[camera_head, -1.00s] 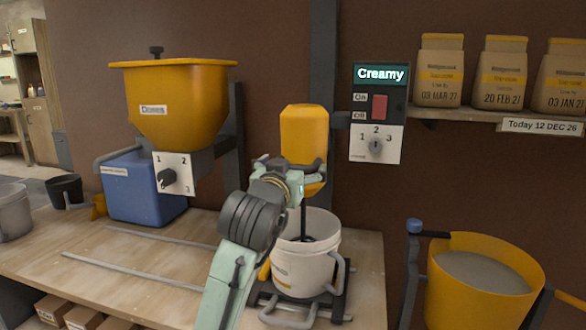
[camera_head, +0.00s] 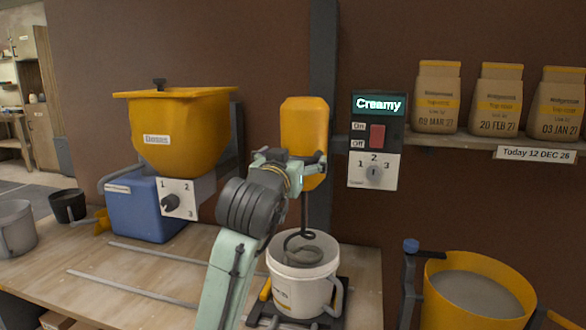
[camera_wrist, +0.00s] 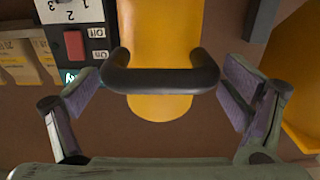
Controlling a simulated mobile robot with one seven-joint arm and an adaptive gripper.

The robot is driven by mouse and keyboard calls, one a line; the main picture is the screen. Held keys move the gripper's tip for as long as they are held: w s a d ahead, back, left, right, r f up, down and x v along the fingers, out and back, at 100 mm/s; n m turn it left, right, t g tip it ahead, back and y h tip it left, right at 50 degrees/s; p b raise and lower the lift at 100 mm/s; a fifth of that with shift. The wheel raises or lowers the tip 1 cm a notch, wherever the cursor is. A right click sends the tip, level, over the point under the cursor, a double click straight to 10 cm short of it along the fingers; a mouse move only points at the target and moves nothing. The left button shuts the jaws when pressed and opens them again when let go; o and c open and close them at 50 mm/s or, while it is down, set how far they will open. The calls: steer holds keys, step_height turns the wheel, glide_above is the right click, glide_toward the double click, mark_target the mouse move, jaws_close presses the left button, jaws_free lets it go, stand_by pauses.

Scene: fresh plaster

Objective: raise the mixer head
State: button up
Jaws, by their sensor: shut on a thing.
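The mixer head (camera_head: 303,120) is a yellow housing mounted on the dark post above the bucket. Its dark bar handle (camera_wrist: 160,80) lies between the fingers of my gripper (camera_wrist: 163,85), which is shut on it. In the head view my gripper (camera_head: 297,168) is at the lower front of the mixer head. A shaft hangs from the head to a dark spiral whisk (camera_head: 304,248), which shows at the bucket's mouth. The white bucket (camera_head: 300,293) holds grey plaster and stands below on a dark stand.
A control panel (camera_head: 375,140) reading "Creamy" is right of the head. A yellow hopper (camera_head: 180,130) and blue box (camera_head: 145,208) stand left. A yellow tub (camera_head: 475,305) of grey material is at the lower right. Bags stand on the shelf (camera_head: 470,139).

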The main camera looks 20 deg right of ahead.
steer(key=p, duration=0.6)
glide_toward(299, 108)
steer(key=x, duration=0.4)
steer(key=shift+w+d, duration=0.15)
steer(key=shift+w, duration=0.2)
steer(key=shift+r, duration=0.15)
steer(key=o, duration=1.4)
steer(key=shift+c, duration=0.2)
steer(key=shift+s+b, duration=0.1)
steer(key=shift+b, duration=0.2)
steer(key=v, duration=1.2)
